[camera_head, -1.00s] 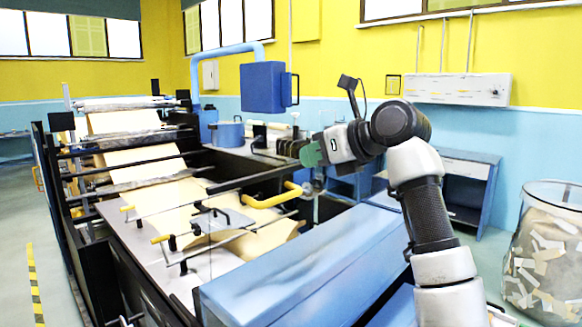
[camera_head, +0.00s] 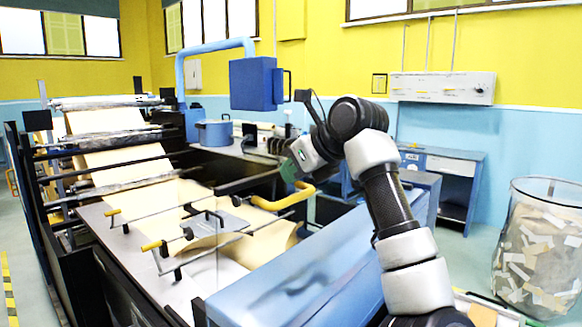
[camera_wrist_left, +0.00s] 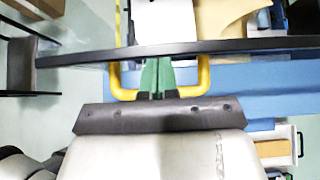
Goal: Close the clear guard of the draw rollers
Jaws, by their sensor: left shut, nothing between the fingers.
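The draw rollers' guard is hard to make out because its panel is clear. A thick yellow handle (camera_head: 283,199) stands on the right side of the machine, above the paper web (camera_head: 262,240). My left gripper (camera_head: 289,171) has green fingers and hangs just above the handle, pointing down and left. In the left wrist view, the shut, empty fingers (camera_wrist_left: 157,76) lie within the outline of the yellow handle (camera_wrist_left: 204,76), in front of a long dark bar (camera_wrist_left: 240,46). I cannot tell whether they touch the handle. My right gripper is out of view.
A long blue cover (camera_head: 300,280) lies in front of the handle, below my left arm. Thin rods with small yellow grips (camera_head: 152,246) cross the web. A blue box on a pipe (camera_head: 252,83) hangs behind. A scrap bin (camera_head: 540,250) stands at the right.

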